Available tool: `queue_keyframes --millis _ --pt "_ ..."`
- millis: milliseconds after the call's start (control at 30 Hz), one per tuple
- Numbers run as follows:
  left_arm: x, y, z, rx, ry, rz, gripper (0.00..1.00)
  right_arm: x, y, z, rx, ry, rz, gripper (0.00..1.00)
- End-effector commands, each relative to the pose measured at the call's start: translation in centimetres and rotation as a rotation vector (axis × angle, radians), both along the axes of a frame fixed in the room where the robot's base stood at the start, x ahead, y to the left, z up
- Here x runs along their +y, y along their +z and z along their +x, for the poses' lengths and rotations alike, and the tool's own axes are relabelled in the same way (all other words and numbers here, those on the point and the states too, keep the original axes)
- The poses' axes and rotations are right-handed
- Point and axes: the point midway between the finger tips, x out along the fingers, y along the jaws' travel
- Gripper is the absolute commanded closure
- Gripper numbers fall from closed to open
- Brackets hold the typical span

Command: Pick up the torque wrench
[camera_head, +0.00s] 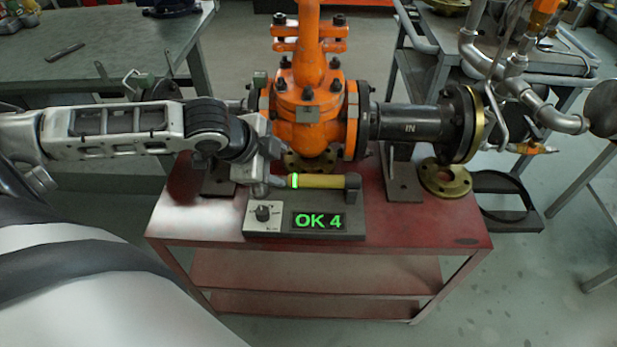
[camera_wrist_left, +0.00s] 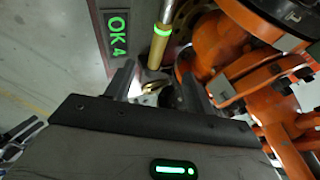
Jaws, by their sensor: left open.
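The torque wrench (camera_head: 322,181) has a yellow handle with a glowing green ring near its left end. It lies level across a dark grey stand with a knob and a display reading "OK 4" (camera_head: 319,222). It also shows in the left wrist view (camera_wrist_left: 158,50), just ahead of the fingers. My left gripper (camera_head: 272,178) is at the wrench's left end, and its fingertips are partly hidden in the head view. In the left wrist view my left gripper (camera_wrist_left: 157,82) is open with nothing clamped. Whether the wrench is between the fingers is unclear. My right gripper is not in view.
An orange gate valve (camera_head: 306,110) with dark flanged pipes stands right behind the stand, close to my left gripper. The red cart (camera_head: 420,225) carries them. A loose brass flange (camera_head: 446,180) lies at right. Workbenches stand behind. The cart's front right is clear.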

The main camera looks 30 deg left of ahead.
Motion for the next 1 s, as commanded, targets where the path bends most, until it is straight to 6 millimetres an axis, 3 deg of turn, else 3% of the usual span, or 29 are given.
queue_keyframes --millis 433,767,1000 --pt "-0.8 -6.9 4.8 0.002 0.002 0.002 0.46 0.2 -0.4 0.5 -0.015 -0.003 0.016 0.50" --pt "-1.1 -9.2 6.3 0.001 0.001 0.004 0.46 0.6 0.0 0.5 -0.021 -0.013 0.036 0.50" --pt "-1.7 -12.2 8.2 0.000 0.001 0.003 0.46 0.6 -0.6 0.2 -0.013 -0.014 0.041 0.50"
